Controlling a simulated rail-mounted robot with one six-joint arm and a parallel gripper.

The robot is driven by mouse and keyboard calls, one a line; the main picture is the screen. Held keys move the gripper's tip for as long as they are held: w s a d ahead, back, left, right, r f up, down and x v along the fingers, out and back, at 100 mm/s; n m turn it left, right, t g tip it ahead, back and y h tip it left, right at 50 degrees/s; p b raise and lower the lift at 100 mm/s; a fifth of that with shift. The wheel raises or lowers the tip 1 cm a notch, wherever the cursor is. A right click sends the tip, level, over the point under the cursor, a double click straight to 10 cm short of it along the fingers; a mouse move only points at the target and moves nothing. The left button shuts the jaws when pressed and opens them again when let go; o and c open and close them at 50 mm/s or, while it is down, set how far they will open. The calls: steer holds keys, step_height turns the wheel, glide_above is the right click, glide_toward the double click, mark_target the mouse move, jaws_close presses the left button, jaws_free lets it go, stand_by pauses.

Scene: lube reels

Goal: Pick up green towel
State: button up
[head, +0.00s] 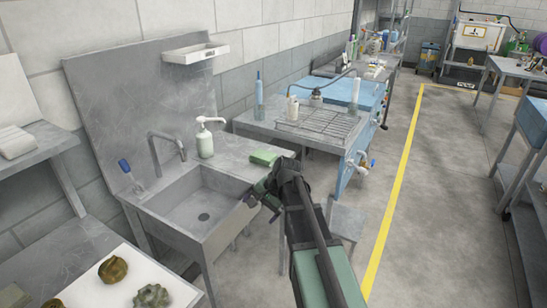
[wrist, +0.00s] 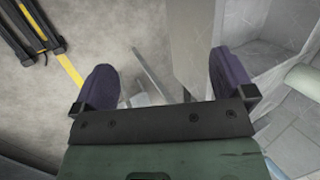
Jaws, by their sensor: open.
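My gripper (head: 262,199) is open and empty, in front of the counter edge and nearer the camera than the towel. In the wrist view its two dark purple fingers (wrist: 166,78) stand wide apart with nothing between them but floor and metal legs behind.
The sink (head: 203,216) is left of the towel. A pale green pump bottle (head: 205,143) stands behind the basin. A bench with a wire rack (head: 317,126) stands beyond the counter. The floor (head: 430,220) to the right is clear.

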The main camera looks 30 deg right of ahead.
steer(key=w+d+m+t+y+b, duration=0.2)
steer(key=w+d+m+t+b, duration=0.15)
steer(key=w+d+m, duration=0.7)
steer(key=m+t+y, duration=0.1)
steer(key=m+t, duration=0.4)
steer(key=m, duration=0.3)
glide_toward(270, 156)
steer(key=b+x, duration=0.1)
steer(key=x, duration=0.1)
steer(key=b+x, duration=0.1)
steer(key=x, duration=0.2)
steer(key=shift+s+d+f, duration=0.15)
steer(key=shift+f, duration=0.15)
steer(key=shift+w+a, duration=0.25)
steer(key=shift+w, duration=0.05)
steer(key=b+x, duration=0.2)
steer(key=x, duration=0.3)
steer(key=shift+w+a, duration=0.15)
steer(key=shift+r, duration=0.1)
steer(key=c, duration=1)
